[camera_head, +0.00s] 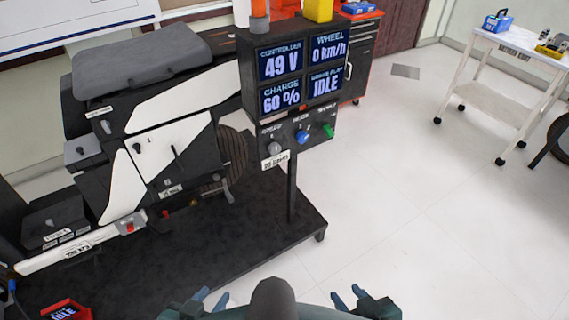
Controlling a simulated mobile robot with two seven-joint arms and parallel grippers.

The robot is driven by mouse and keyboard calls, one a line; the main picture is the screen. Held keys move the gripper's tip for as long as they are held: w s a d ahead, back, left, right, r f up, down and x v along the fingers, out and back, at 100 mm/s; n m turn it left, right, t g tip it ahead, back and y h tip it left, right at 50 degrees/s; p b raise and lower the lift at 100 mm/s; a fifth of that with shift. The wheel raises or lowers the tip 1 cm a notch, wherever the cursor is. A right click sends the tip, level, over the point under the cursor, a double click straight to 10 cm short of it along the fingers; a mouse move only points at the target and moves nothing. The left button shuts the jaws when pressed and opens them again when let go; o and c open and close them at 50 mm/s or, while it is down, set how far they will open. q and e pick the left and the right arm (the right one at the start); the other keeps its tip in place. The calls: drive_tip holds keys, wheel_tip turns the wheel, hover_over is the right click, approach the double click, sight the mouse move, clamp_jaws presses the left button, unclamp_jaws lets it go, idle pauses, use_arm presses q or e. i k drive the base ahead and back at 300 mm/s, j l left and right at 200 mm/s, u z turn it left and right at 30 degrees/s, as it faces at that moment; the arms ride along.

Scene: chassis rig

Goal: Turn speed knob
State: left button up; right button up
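A dark control panel (310,150) on a post carries three knobs in a row. The grey knob (274,149) is at the left, with a small white tag under it whose text is hard to read. The blue knob (302,137) is in the middle and the green knob (328,131) at the right. The labels above them are too blurred to read surely. My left gripper (211,298) is at the bottom edge, fingers apart and empty. My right gripper (347,296) is also at the bottom edge, open and empty. Both are well below the panel, touching nothing.
A display box (247,85) above the knobs reads 49 V, 0 km/h, 60 % and IDLE. A black and white chassis (170,135) with a grey seat stands left on a dark platform (255,235). A white cart (510,100) is far right. The floor between is clear.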

sight(274, 148)
drive_tip(key=l+u, duration=0.35)
drive_tip(key=i+l+u, duration=0.1)
drive_tip(key=u, duration=0.25)
drive_tip(key=l+u, duration=0.2)
drive_tip(key=l, duration=0.35)
drive_tip(key=k+l+u, duration=0.15)
drive_tip(key=l, duration=0.95)
drive_tip(key=k+l+u, duration=0.1)
drive_tip(key=l, duration=0.4)
drive_tip(key=i+l, duration=0.85)
drive_tip(key=l, duration=0.3)
